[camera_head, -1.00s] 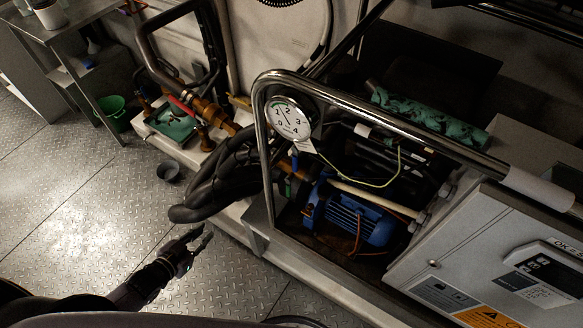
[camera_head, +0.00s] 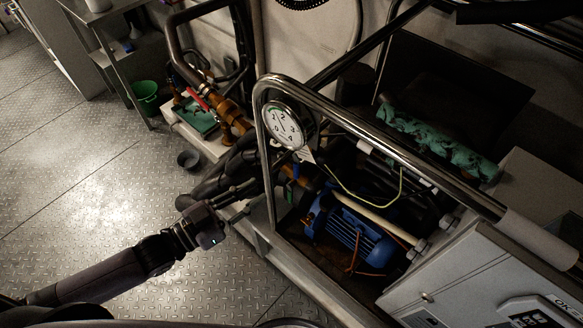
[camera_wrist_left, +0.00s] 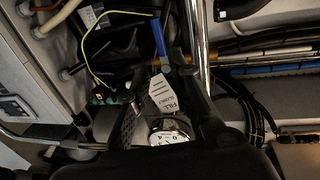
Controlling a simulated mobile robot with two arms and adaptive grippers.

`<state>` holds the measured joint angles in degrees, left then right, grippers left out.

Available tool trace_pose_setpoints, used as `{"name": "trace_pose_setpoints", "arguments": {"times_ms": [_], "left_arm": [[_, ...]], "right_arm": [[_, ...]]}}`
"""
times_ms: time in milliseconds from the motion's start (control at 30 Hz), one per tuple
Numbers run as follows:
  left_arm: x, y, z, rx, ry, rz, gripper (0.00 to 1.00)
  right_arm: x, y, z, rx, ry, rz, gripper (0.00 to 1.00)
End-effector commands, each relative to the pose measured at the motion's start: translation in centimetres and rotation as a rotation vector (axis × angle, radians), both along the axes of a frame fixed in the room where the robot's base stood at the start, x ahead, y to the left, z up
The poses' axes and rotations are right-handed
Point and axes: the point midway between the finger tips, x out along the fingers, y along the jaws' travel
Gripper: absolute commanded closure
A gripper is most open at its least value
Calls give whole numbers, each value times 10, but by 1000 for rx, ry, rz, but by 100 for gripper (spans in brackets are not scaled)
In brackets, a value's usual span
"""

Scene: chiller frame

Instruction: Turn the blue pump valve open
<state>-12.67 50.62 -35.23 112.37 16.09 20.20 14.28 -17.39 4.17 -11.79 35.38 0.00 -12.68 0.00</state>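A blue lever handle (camera_wrist_left: 158,38), which looks like the pump valve's, shows in the left wrist view just beyond my left gripper, above a hanging white tag (camera_wrist_left: 161,92). In the head view only a small blue piece (camera_head: 296,171) shows by the pipe below the gauge, partly hidden. My left gripper (camera_head: 250,197) is beside the frame's left post, with its fingers apart and empty. In the left wrist view the gripper's fingers (camera_wrist_left: 165,85) flank the tag, and the handle is not between them in contact. My right gripper is in neither view.
A round pressure gauge (camera_head: 284,125) sits behind the bent metal rail (camera_head: 350,122). A blue pump motor (camera_head: 350,236) lies inside the frame. Thick black hoses (camera_head: 212,183) run close to my left gripper.

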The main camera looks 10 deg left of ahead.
Motion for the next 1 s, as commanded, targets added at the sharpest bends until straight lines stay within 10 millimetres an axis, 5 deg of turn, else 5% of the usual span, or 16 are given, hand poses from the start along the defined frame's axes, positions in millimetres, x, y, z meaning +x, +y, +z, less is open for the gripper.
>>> {"name": "trace_pose_setpoints", "arguments": {"times_ms": [500,1000], "left_arm": [[66,-71,1,-1,1,2,80],[75,-80,-1,2,2,1,82]], "right_arm": [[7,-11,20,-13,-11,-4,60],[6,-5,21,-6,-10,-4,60]]}}
